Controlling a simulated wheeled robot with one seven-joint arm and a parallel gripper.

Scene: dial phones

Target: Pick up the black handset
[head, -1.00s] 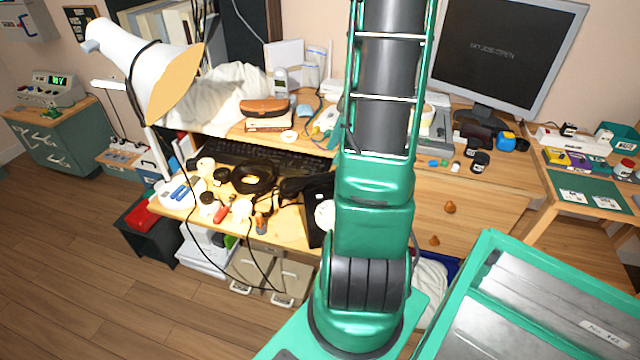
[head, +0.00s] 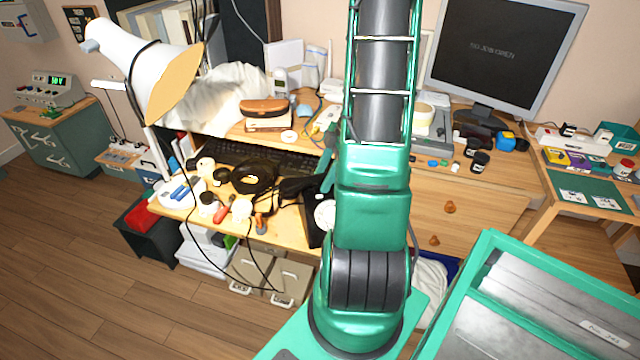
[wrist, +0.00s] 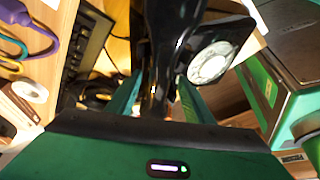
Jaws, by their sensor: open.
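The black dial phone shows in the wrist view with its white dial (wrist: 210,62) to the right of my gripper. The black handset (wrist: 158,45) is glossy and runs down the middle of that view. My gripper (wrist: 160,88) is open, with one green finger on each side of the handset. I cannot tell whether the fingers touch it. In the head view the phone (head: 322,214) stands at the right of the pulled-out desk shelf, partly behind my arm.
A keyboard (head: 262,158) and black headphones (head: 254,178) lie left of the phone. A white lamp (head: 150,65) stands at the desk's left. A monitor (head: 505,50) stands at the back right. Small jars (head: 480,161) sit on the desktop.

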